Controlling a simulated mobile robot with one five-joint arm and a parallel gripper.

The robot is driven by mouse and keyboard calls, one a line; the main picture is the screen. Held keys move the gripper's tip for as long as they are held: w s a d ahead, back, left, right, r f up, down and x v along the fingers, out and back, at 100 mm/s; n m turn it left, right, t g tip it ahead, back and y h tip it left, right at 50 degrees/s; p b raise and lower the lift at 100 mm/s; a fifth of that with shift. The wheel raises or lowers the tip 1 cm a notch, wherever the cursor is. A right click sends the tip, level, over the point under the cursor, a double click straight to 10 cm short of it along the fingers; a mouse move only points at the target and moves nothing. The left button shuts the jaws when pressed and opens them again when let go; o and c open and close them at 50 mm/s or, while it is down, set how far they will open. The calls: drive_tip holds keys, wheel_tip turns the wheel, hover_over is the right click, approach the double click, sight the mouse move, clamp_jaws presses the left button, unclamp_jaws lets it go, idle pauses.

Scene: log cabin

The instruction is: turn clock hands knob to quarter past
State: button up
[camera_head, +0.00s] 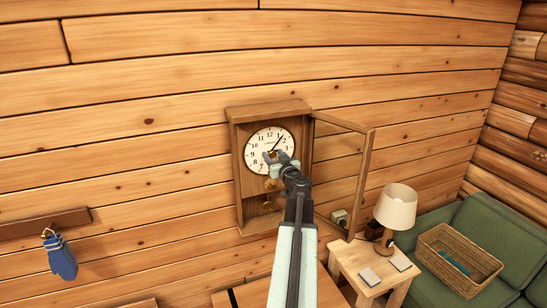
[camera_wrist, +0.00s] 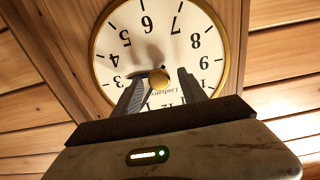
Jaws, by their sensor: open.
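The wall clock (camera_head: 238,170) is a wooden case with its framed door (camera_head: 364,175) swung open to the right. Its round white dial (camera_head: 257,140) has black numerals; one long dark hand (camera_head: 279,141) points near the 1. The other hand is hard to make out. In the wrist view the dial (camera_wrist: 195,30) appears upside down, with a round brass knob (camera_wrist: 158,78) at its centre. My gripper (camera_wrist: 160,80) is open, with one finger on each side of the knob; contact cannot be told. My gripper (camera_head: 274,156) covers the dial's lower middle in the head view.
Brass pendulum parts (camera_head: 267,205) hang below the dial. At lower right are a small table (camera_head: 345,262) with a lamp (camera_head: 396,207), and a green sofa (camera_head: 470,228) with a wicker basket (camera_head: 437,262). A blue mitten (camera_head: 61,258) hangs at left.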

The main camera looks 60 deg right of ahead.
clamp_jaws()
drive_tip(key=shift+f, duration=0.1)
idle(1.2)
